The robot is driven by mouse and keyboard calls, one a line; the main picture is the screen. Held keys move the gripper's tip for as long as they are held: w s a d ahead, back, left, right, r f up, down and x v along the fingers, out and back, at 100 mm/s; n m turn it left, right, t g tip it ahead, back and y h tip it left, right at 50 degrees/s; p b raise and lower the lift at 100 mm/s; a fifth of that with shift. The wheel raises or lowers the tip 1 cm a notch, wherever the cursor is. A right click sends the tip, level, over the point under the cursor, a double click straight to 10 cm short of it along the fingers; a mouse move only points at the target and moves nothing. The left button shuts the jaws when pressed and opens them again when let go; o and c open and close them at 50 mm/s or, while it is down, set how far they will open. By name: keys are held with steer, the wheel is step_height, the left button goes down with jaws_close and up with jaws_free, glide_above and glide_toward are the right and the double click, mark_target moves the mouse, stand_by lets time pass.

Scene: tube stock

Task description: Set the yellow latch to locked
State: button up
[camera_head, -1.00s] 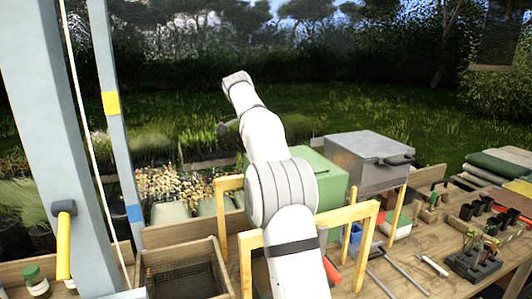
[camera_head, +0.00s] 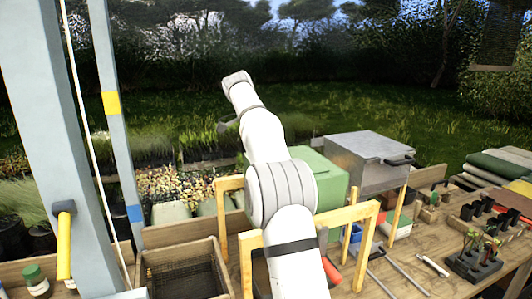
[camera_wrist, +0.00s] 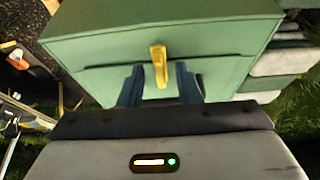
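The yellow latch (camera_wrist: 159,65) sits on the face of a green box (camera_wrist: 215,68) in the wrist view. Its long part points down the picture, almost straight. My gripper (camera_wrist: 160,84) is open in the wrist view, with one dark finger to the left of the latch and one to the right. The latch's lower end lies between the fingertips in the picture, with a gap on each side; I cannot tell the depth. In the head view the green box (camera_head: 328,172) stands behind my arm; the latch and my fingers cannot be made out there.
A grey metal box (camera_head: 365,165) stands right of the green box. Wooden frames (camera_head: 364,245) rise close to my arm. A mesh-bottomed wooden crate (camera_head: 185,270) is at front left. Black pots (camera_head: 473,262) and tools crowd the bench on the right.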

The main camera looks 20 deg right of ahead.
steer(key=shift+a+r, duration=0.3)
steer(key=shift+r, duration=0.3)
steer(key=shift+w+a+r, duration=0.1)
steer(key=shift+a+r, duration=0.65)
steer(key=shift+a, duration=0.05)
steer(key=a, duration=1.1)
